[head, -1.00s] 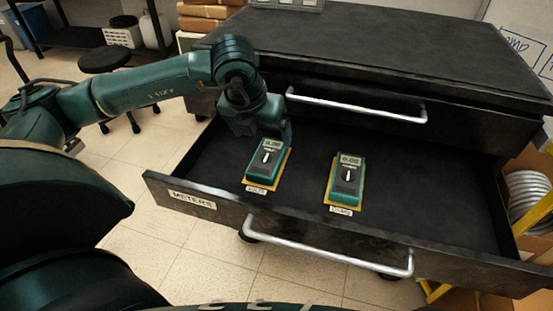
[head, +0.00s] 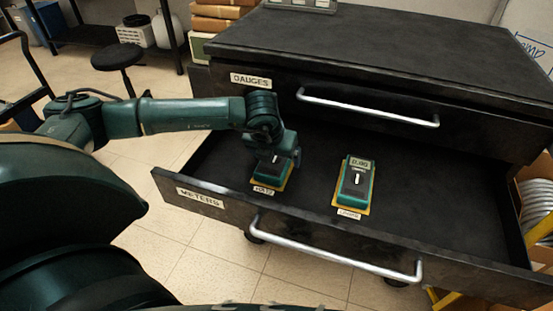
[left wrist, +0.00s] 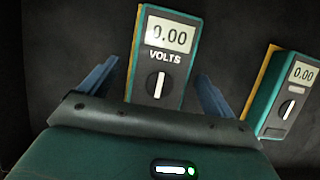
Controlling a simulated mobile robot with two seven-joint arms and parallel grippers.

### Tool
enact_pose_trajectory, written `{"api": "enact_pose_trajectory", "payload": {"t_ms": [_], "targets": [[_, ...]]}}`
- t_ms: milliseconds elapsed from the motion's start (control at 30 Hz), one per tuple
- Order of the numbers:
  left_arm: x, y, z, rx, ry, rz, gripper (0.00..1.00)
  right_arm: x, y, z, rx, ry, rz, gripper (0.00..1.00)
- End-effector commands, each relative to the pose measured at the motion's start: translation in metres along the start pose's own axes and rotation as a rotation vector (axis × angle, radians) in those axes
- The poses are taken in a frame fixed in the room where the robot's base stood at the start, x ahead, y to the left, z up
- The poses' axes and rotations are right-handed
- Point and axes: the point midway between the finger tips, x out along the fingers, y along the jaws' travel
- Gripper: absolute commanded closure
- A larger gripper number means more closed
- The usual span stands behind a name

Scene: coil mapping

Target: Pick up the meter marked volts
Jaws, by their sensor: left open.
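The meter marked VOLTS (left wrist: 160,60) is a teal and dark grey meter with a 0.00 display and a dial. In the head view the volts meter (head: 268,181) lies in the open drawer at the left, its upper part hidden by my gripper. My left gripper (head: 272,158) is over it; in the left wrist view its blue fingers (left wrist: 157,82) are open, one on each side of the meter. I cannot tell how far above it they are. A second, similar meter (head: 354,183) lies to the right, also in the left wrist view (left wrist: 290,100). My right gripper is not in view.
The open drawer's front wall (head: 215,208) bears a METERS label and a long metal handle (head: 330,252). The shut GAUGES drawer (head: 370,125) with its handle is just above and behind. Bare drawer floor (head: 430,200) lies right of the second meter.

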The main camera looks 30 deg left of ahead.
Motion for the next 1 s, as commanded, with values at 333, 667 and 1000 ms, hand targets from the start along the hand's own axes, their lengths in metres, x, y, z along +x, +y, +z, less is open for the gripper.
{"api": "enact_pose_trajectory", "payload": {"t_ms": [333, 667, 1000], "targets": [[0.0081, -0.0003, -0.0003, 0.001, 0.0, -0.001, 0.13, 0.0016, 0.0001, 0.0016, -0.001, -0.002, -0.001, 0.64], [0.0077, -0.0002, -0.0002, 0.001, 0.0, -0.001, 0.4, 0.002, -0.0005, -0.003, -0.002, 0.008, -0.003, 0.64], [0.0076, 0.0, -0.0001, 0.001, 0.0, -0.001, 0.67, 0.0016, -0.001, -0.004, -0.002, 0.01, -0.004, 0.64]]}}
